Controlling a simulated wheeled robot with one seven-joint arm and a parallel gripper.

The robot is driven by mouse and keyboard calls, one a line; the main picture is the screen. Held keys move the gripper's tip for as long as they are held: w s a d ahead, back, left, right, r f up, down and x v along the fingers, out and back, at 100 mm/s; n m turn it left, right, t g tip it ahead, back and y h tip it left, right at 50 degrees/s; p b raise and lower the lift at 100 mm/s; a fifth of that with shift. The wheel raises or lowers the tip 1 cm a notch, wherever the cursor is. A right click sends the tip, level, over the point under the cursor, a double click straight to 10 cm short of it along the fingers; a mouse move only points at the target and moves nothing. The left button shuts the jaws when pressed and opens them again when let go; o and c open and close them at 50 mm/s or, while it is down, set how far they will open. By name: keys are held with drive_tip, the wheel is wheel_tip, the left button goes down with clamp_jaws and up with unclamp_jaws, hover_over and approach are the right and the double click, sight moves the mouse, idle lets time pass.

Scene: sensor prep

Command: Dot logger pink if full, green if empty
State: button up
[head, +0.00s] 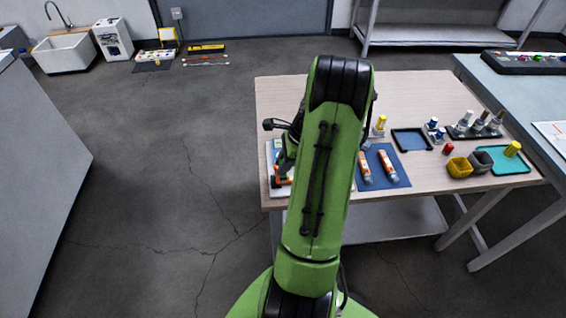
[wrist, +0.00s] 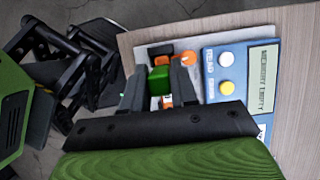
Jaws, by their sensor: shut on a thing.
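My gripper (wrist: 159,76) is shut on a small green block-like thing (wrist: 158,88), held between its fingertips over the reader. An orange part (wrist: 189,58), likely of a logger, shows just beyond the fingers, and a bit of orange and white shows below the green thing. Whether the green thing touches them I cannot tell. The blue reader (wrist: 210,75) has a white button, a yellow button and a display (wrist: 264,77) that appears to read "MEMORY EMPTY". In the head view, two orange-and-white loggers (head: 388,168) lie on a blue mat (head: 402,178); my arm hides much of the reader.
Right of the mat stand a dark-rimmed tray (head: 411,140), small bottles (head: 432,123), a black rack (head: 460,133), a yellow cup (head: 459,167), a grey cup (head: 481,162) and a teal tray (head: 520,165). The wooden table's (head: 285,95) back left is clear.

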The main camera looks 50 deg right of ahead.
drive_tip(key=shift+r+p, duration=3.55)
drive_tip(key=shift+r, duration=0.25)
drive_tip(key=shift+f, duration=0.1)
drive_tip(key=shift+f, duration=0.1)
